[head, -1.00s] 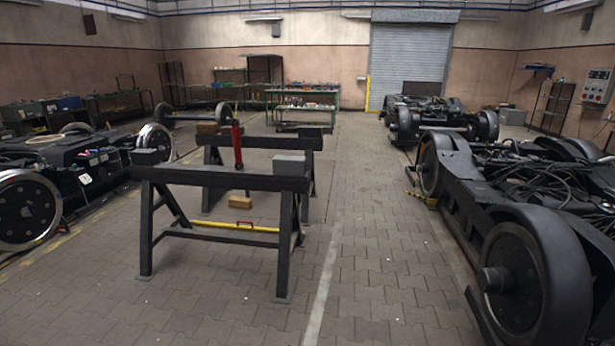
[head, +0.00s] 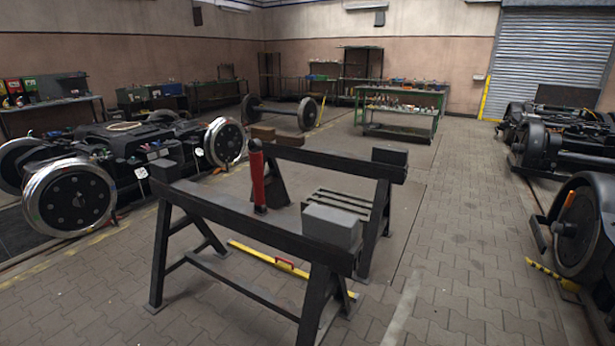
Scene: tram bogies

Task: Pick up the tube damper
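A red tube with a dark top and dark lower end, which looks like the tube damper (head: 257,178), is upright near the middle of the head view. Its lower end meets the near black trestle's beam (head: 215,197) in the picture. I cannot tell whether it rests on something behind that beam or hangs there. The far black trestle (head: 335,163) stands behind it to the right. Neither of my grippers is in view.
A yellow bar (head: 262,256) lies low behind the near trestle. A wheeled bogie (head: 120,150) stands left, others (head: 560,135) right. A loose wheelset (head: 280,112) and green workbench (head: 400,105) are behind.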

